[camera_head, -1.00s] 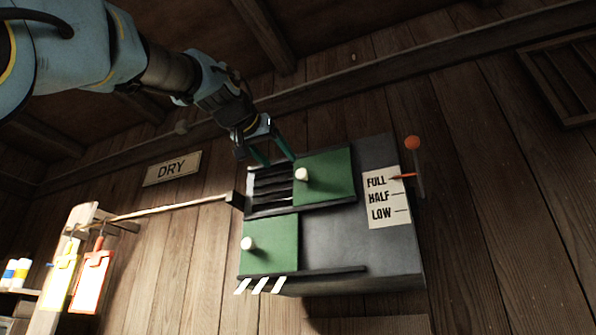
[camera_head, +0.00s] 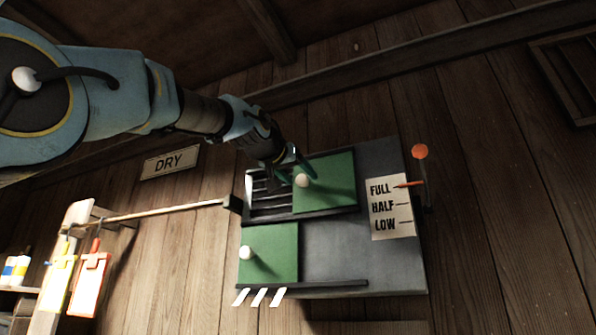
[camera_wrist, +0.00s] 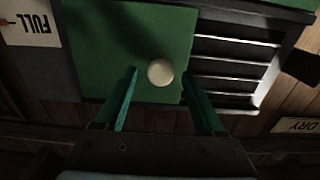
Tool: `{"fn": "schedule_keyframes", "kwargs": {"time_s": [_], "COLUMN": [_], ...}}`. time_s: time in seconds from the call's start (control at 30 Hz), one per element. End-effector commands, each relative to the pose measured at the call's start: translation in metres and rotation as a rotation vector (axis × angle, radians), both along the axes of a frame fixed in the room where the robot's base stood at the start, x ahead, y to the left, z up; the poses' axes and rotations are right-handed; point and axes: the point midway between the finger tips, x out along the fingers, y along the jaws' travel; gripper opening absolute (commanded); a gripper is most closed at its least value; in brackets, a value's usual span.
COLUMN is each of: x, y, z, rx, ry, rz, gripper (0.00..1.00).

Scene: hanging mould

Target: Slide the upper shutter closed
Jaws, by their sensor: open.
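The upper shutter (camera_head: 333,184) is a green panel with a white round knob (camera_head: 302,181) near its left edge. It stands to the right of a slatted vent opening (camera_head: 268,193), whose slats are uncovered. My gripper (camera_head: 301,166) is at the shutter's upper left, close to the knob. In the wrist view, my gripper (camera_wrist: 160,85) is open, with one teal finger on each side of the knob (camera_wrist: 160,72). I cannot tell whether either finger touches it. The shutter (camera_wrist: 115,45) fills the upper middle of that view, with the slats (camera_wrist: 235,68) to its right.
A lower green shutter (camera_head: 275,255) with its own knob sits below on the grey box. A FULL/HALF/LOW label (camera_head: 391,206) and an orange-knobbed lever (camera_head: 420,152) are at the right. A wooden rod (camera_head: 150,213) ends at a dark block by the box's left side.

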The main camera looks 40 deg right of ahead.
Motion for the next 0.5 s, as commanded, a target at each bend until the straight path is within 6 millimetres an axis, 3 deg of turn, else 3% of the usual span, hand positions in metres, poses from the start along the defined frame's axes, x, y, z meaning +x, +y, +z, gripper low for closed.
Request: {"fn": "schedule_keyframes", "kwargs": {"time_s": [0.2,0.5], "x": [0.0002,0.0003], "y": [-0.0001,0.0001], "z": [-0.0006,-0.0004], "rx": [0.000,0.000], "ry": [0.000,0.000], "rz": [0.000,0.001], "gripper": [0.70,0.36]}}
